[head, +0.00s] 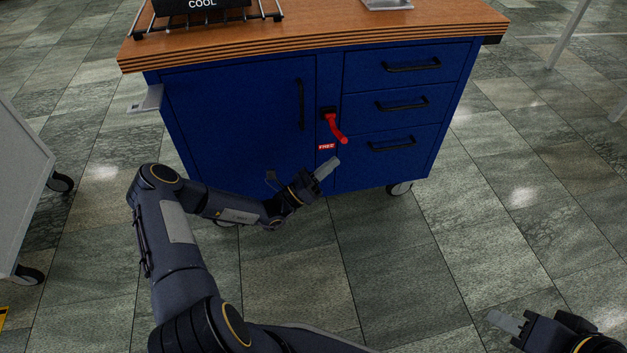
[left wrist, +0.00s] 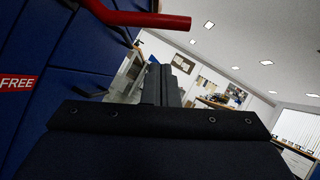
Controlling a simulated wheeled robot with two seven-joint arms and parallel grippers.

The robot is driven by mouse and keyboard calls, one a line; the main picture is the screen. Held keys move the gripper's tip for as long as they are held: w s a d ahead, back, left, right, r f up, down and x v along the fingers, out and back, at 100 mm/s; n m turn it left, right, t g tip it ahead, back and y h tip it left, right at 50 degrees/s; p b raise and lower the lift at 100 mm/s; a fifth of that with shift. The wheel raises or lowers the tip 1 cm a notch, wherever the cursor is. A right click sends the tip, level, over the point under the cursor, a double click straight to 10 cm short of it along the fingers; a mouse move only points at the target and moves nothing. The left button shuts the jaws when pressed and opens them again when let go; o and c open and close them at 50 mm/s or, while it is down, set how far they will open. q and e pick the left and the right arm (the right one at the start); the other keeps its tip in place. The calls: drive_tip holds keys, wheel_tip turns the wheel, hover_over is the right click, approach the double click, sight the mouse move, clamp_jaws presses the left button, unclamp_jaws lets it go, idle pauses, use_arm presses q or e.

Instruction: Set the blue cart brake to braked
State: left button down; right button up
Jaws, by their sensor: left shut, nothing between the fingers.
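The blue cart (head: 240,115) stands ahead with a wooden top. Its red brake lever (head: 336,128) is on the front between the door and the drawers, slanting down to the right. A red label reading FREE (head: 327,147) is just below the lever. My left gripper (head: 328,168) is shut and empty, below the lever and label and apart from the lever. In the left wrist view the red lever (left wrist: 140,17) crosses the top, and the FREE label (left wrist: 16,83) is at the left edge. My right gripper (head: 506,322) is low at the right, far from the cart; its finger gap does not show.
The door handle (head: 301,104) is left of the lever, and the drawer handles (head: 402,104) are to its right. A dark rack (head: 205,14) stands on the wooden top. A grey wheeled cabinet (head: 20,190) is at the left. The tiled floor before the cart is clear.

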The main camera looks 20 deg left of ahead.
use_arm(q)
drive_tip(key=shift+w+a+r+b, duration=0.1)
drive_tip(key=shift+w+r, duration=0.2)
drive_tip(key=shift+r, duration=0.3)
drive_tip(key=shift+w+d+r+b, duration=0.15)
drive_tip(key=shift+w+r, duration=0.2)
drive_tip(key=shift+r, duration=0.3)
drive_tip(key=shift+w+a+r+b, duration=0.15)
drive_tip(key=shift+w+r, duration=0.15)
drive_tip(key=shift+r, duration=0.3)
drive_tip(key=w+a+r+n+y+p, duration=0.1)
drive_tip(key=r+n+y+p, duration=0.3)
drive_tip(key=p, duration=0.8)
drive_tip(key=w+a+r+n+g+y+p, duration=0.1)
drive_tip(key=w+a+r+n+y+p, duration=0.1)
drive_tip(key=w+r+n+y+p, duration=0.2)
drive_tip(key=shift+a+r+n+p, duration=0.15)
drive_tip(key=shift+r+n+p, duration=1.75)
drive_tip(key=shift+n+p, duration=2.15)
drive_tip(key=shift+w+a+r+m+p, duration=0.1)
drive_tip(key=shift+m+p, duration=0.45)
